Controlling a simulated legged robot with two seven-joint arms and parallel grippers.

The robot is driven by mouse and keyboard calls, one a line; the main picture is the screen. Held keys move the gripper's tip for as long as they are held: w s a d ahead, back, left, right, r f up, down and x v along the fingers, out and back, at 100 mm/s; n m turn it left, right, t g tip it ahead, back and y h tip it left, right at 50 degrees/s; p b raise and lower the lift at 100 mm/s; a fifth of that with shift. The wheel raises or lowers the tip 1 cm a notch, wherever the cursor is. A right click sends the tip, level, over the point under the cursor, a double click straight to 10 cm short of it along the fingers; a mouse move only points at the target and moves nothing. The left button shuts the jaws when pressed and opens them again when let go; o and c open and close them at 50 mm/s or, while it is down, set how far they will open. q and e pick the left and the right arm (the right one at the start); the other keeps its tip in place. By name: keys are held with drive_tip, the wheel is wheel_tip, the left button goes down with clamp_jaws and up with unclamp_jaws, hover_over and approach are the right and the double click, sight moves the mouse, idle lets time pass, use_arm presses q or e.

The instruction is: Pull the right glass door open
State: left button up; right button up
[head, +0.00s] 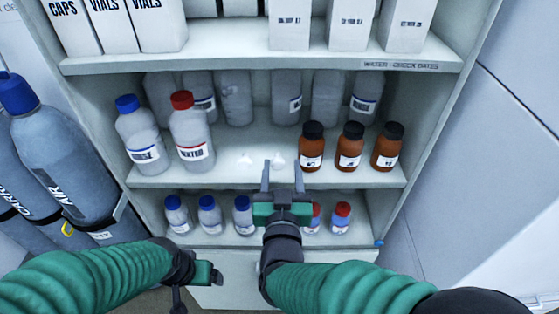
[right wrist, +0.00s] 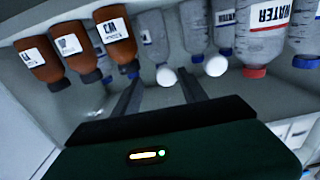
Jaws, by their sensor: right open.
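The right glass door is clear, and its pane and edges are hard to make out in front of the shelves. Two small white knobs show side by side at mid-shelf height: the right one (head: 278,160) and the left one (head: 243,160). In the right wrist view, which is turned over, the right knob (right wrist: 166,77) is on the left and the left knob (right wrist: 215,66) beside it. My right gripper (head: 282,175) is open, its fingers pointing at the shelves on either side of the right knob; contact cannot be told. My left gripper (head: 207,273) is low, its fingers unclear.
Brown bottles (head: 349,148) stand right of the knobs, and large clear bottles (head: 191,135) stand left. Small blue-capped bottles (head: 209,215) line the lower shelf. Gas cylinders (head: 62,150) stand close at the cabinet's left. A pale wall (head: 500,130) is at the right.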

drive_tip(key=shift+w+d+f, duration=0.1)
drive_tip(key=shift+w+f, duration=0.1)
drive_tip(key=shift+w, duration=0.3)
drive_tip(key=shift+c, duration=0.2)
drive_tip(key=shift+s+a+r, duration=0.2)
drive_tip(key=shift+s+a, duration=0.35)
drive_tip(key=shift+a, duration=0.35)
drive_tip(key=c, duration=0.7)
drive_tip(key=shift+c, duration=1.4)
drive_tip(key=shift+w+d+f, duration=0.1)
drive_tip(key=shift+w+d, duration=0.1)
drive_tip(key=shift+d, duration=0.25)
clamp_jaws()
drive_tip(key=shift+s+a, duration=0.1)
drive_tip(key=shift+a, duration=0.2)
drive_tip(key=shift+d, duration=0.1)
